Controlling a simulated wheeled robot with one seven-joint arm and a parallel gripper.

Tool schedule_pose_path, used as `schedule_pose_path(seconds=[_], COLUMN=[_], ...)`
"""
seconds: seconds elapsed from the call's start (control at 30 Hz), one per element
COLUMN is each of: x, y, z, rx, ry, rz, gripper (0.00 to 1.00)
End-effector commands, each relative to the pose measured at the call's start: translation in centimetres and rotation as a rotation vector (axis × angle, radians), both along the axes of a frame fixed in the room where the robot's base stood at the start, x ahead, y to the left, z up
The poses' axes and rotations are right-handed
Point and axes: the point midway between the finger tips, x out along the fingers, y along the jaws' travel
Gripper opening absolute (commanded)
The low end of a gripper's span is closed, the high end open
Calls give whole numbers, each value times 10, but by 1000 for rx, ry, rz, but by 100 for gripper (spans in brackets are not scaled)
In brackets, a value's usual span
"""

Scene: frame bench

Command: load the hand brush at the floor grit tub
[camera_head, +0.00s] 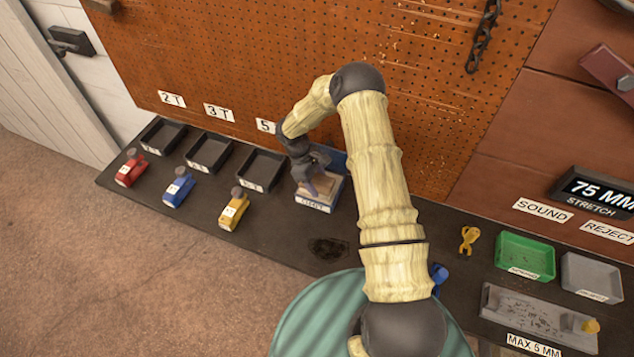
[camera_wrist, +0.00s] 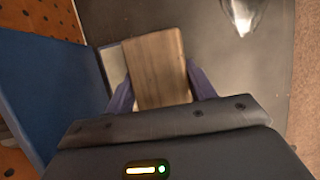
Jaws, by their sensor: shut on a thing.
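My gripper (camera_head: 322,187) is at the blue-backed box (camera_head: 316,204) on the bench, left of my forearm. In the wrist view, my gripper (camera_wrist: 161,92) is shut on a wooden block (camera_wrist: 158,68), which looks like the back of the hand brush. Its bristles are hidden, so I cannot tell what they touch. The box has a pale front label too small to read surely; its blue panel (camera_wrist: 50,85) stands at the left in the wrist view. I cannot tell which container is the floor grit tub.
Black trays (camera_head: 262,170) stand left of the box, with red (camera_head: 130,170), blue (camera_head: 178,188) and yellow (camera_head: 234,211) items before them. A dark patch (camera_head: 328,249) lies on the bench. Green (camera_head: 525,256) and grey (camera_head: 591,277) trays stand right. A pegboard (camera_head: 250,70) rises behind.

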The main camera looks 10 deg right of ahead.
Motion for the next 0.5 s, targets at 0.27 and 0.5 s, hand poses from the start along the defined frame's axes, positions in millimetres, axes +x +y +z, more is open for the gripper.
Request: schedule_pose_path(seconds=[0.27, 0.5], x=[1, 1], y=[0, 0], z=[21, 37], rx=[-1, -1], ry=[-2, -3], rz=[0, 1], gripper=[36, 36])
